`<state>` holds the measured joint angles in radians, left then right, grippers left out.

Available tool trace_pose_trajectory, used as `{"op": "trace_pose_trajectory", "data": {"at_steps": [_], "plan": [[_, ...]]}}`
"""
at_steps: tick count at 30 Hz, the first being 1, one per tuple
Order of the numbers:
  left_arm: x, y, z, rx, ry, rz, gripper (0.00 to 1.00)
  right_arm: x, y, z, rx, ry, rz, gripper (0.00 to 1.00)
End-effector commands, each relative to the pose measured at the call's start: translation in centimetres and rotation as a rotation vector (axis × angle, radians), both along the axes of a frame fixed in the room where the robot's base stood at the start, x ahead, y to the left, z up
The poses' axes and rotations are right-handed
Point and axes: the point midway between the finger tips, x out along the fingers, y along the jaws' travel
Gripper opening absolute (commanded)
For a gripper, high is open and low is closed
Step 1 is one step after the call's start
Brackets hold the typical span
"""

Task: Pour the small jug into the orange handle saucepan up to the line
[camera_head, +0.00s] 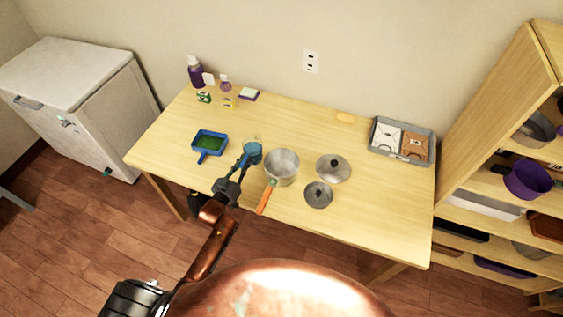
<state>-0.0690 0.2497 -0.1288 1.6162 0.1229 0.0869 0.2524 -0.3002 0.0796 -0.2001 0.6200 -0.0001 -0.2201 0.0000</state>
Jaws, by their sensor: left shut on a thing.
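The small jug (253,151) is blue and stands on or just above the table, left of the saucepan; I cannot tell whether it touches the wood. My left gripper (241,167) reaches in from the lower left and is shut on the jug's near side. The saucepan (283,165) is grey metal with an orange handle (265,198) pointing toward the near edge. It sits upright, just right of the jug. Its inner line and any liquid in the jug are too small to make out. My right gripper is not in view.
Two lids, (333,168) and (318,194), lie right of the saucepan. A blue pan with green contents (209,143) lies to the left. A grey tray with boxes (402,141) is at the right. The table's right front is clear.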

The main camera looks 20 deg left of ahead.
Motion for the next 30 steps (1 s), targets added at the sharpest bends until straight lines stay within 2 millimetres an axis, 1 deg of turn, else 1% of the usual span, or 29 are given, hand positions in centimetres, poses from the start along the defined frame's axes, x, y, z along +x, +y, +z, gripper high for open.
{"op": "trace_pose_trajectory", "data": {"at_steps": [1, 8, 12, 18, 21, 30], "plan": [[0.0, -0.2, 1.0, 0.017, -0.009, -0.001, 0.0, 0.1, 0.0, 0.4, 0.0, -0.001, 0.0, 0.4], [-0.1, -1.1, 3.4, 0.13, -0.024, -0.001, 0.0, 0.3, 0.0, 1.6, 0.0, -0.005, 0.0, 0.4], [-0.2, -1.7, 3.9, 0.2, -0.03, -0.001, 0.0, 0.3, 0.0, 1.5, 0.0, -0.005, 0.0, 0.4], [-0.3, -2.5, 5.4, 0.3, -0.043, -0.001, 0.0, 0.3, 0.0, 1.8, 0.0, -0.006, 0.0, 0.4], [-0.3, -3.0, 5.3, 0.349, -0.048, -0.001, 0.0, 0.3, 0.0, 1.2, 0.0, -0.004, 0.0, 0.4], [-0.4, -3.3, 5.7, 0.393, -0.054, 0.0, 0.0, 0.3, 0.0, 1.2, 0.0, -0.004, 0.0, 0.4]]}}
